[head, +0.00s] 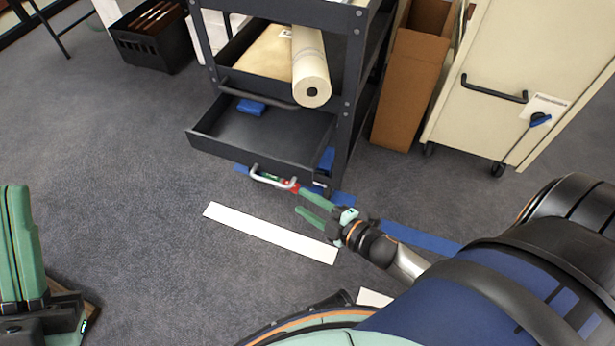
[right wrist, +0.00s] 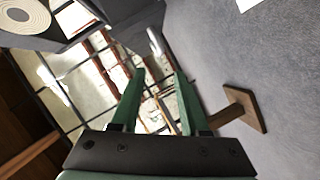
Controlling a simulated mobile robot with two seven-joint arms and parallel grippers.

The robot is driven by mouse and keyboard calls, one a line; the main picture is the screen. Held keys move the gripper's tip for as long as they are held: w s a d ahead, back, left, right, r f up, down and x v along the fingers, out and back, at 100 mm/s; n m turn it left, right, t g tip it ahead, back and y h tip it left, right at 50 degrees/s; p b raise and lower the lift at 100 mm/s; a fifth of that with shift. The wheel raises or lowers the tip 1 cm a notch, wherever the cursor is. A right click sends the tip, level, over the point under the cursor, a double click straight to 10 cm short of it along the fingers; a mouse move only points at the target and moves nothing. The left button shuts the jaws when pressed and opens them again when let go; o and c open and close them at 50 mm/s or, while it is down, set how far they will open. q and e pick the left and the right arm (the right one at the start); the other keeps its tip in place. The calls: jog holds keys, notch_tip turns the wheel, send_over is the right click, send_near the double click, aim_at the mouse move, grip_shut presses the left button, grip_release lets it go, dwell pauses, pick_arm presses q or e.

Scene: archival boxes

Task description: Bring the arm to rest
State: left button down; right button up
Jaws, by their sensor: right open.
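My right gripper (head: 312,206) reaches in from the lower right. It is just in front of the black cart's low open drawer (head: 205,140), at the right end of the pale drawer handle (head: 272,181). Its green fingers are apart, and nothing shows held between them in the right wrist view (right wrist: 155,95). Whether a finger touches the handle I cannot tell. My left gripper (head: 22,245) stands at the lower left edge, far from the cart. Its green fingers look close together, partly cut off by the frame, and their gap is unclear.
A rolled sheet (head: 310,70) sticks out of the cart's shelf. A blue block (head: 251,107) lies in the drawer. A cardboard box (head: 408,90) and a cream cabinet (head: 490,60) stand at right. White (head: 270,232) and blue (head: 420,238) strips mark the carpet, clear at left.

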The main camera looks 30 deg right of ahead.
dwell(0.3)
